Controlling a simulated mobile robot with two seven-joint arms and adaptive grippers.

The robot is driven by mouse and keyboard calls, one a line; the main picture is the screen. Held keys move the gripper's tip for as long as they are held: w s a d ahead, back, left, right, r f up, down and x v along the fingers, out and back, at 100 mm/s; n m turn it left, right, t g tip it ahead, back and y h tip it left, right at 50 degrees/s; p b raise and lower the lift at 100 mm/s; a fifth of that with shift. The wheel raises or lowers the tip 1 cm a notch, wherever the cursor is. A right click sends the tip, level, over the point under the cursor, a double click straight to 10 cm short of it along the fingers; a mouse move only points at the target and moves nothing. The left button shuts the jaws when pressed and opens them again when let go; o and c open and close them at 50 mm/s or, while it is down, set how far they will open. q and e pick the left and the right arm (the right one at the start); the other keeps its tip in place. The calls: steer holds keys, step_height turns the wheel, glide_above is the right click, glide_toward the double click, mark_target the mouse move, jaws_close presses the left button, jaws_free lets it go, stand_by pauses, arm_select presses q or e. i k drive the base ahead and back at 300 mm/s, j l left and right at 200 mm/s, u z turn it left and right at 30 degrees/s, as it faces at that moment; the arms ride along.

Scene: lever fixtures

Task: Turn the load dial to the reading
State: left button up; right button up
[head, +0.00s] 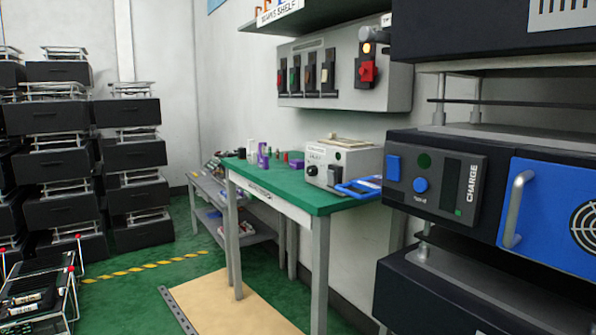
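A light grey instrument box (345,163) stands on the green-topped bench (325,203) in the middle of the head view. A small round black knob (312,171) sits on its front; its label and any reading are too small to make out. A charge unit (450,205) at the right carries a round blue knob (420,185), a blue square button and a dark green round spot. I cannot tell for certain which knob is the load dial. Neither of my grippers is in view.
A blue frame-like object (358,187) lies at the bench's right end. A wall panel (345,65) holds several levers and a red switch. Black crates (65,160) are stacked at the left.

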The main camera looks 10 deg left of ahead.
mark_target(312, 170)
steer(key=i+j, duration=0.25)
steer(key=j, duration=0.2)
steer(key=i+j, duration=0.25)
steer(key=j, duration=0.15)
steer(key=i+j, duration=0.25)
steer(key=j, duration=0.2)
steer(key=i+j, duration=0.25)
steer(key=j, duration=0.15)
steer(key=i+j, duration=0.25)
steer(key=j, duration=0.2)
